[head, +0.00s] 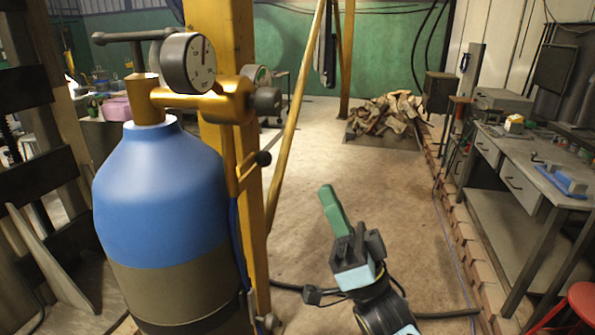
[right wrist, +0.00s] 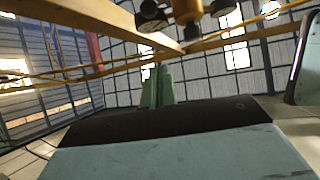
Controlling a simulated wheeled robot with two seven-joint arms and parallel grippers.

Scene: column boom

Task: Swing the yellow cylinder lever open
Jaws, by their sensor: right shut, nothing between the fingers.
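A blue-topped gas cylinder (head: 160,190) stands upright at the left in the head view, with a brass-yellow valve (head: 195,102) on top. A thin yellow lever-like bar (head: 240,172) with a black knob (head: 262,158) hangs beside it below the valve. Which part is the task's lever is not certain. My right gripper (head: 328,192), with green fingers, is shut and empty, apart from the cylinder, to its right and lower than the valve. The fingers also show shut in the right wrist view (right wrist: 158,72), with brass fittings (right wrist: 187,10) above. My left gripper is not in view.
A round gauge (head: 188,63) and a dark T-handle (head: 135,36) sit by the valve. A yellow column (head: 222,40) stands right behind the cylinder, with a slanted yellow pole (head: 295,115) beside it. A workbench (head: 520,180) lines the right. Open floor lies between.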

